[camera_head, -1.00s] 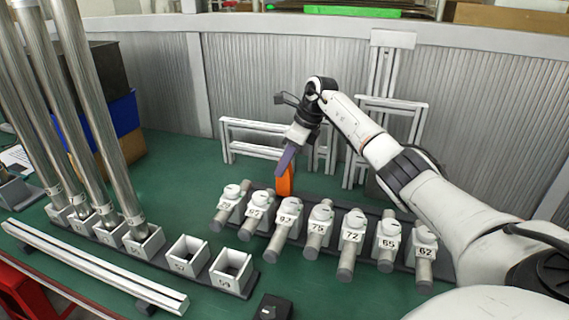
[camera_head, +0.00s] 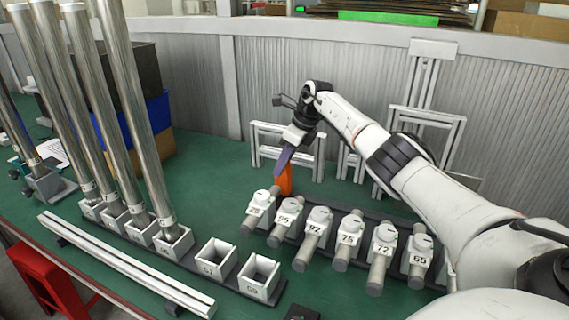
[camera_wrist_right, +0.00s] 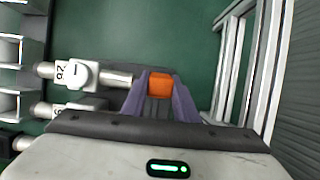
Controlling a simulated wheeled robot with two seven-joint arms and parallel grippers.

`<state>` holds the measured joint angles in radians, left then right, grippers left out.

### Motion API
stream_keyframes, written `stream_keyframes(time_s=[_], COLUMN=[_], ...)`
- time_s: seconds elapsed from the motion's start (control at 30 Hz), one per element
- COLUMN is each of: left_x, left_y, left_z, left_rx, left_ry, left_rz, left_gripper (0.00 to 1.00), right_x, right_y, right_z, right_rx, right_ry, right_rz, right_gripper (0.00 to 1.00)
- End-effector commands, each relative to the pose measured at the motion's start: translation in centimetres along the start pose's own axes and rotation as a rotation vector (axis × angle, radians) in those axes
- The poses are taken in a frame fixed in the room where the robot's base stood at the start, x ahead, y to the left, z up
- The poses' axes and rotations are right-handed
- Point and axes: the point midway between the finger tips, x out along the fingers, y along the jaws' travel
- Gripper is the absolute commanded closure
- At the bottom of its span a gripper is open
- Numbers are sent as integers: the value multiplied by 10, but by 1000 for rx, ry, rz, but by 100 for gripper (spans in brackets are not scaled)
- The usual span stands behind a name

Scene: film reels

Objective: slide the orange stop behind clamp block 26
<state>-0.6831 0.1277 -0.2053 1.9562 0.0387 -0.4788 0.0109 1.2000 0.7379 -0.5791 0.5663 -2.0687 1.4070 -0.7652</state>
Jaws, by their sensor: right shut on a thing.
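The orange stop (camera_head: 285,180) is upright between the purple fingers of my right gripper (camera_head: 283,164). In the right wrist view the stop (camera_wrist_right: 160,86) shows between both fingers of this gripper (camera_wrist_right: 159,92). Clamp block 26 (camera_head: 261,201) is the leftmost of the row, with a grey rod through it. In the wrist view, block 26 (camera_wrist_right: 80,74) is left of the gripper, and its rod (camera_wrist_right: 115,78) points at the stop. A finger hides whether rod and stop touch. My left gripper is not in view.
Block 95 (camera_head: 288,212) and several more clamp blocks with rods run right along a dark rail. White frames (camera_head: 262,155) stand behind, close to the gripper. Tall metal tubes (camera_head: 150,150) and square sockets (camera_head: 260,277) stand at left and front.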

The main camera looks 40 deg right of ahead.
Motion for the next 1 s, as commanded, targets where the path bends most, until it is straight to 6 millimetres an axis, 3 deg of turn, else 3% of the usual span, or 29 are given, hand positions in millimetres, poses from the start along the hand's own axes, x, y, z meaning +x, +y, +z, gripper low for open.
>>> stream_keyframes(time_s=[0.03, 0.13, 0.47, 0.57, 1.0], left_x=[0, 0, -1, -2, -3], left_y=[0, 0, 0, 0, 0], left_z=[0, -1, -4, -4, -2], left_rx=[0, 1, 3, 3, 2], left_ry=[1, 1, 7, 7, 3], left_rz=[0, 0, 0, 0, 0], left_gripper=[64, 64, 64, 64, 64], right_x=[-1, -1, -3, -14, -92], right_y=[0, 0, -1, -2, -1], right_z=[1, 1, 0, 0, 0], right_rx=[1, 1, 1, 2, 1], right_ry=[-3, -3, -2, -3, -3], right_rz=[-2, -2, -2, -3, -3], right_gripper=[70, 55, 55, 55, 55])
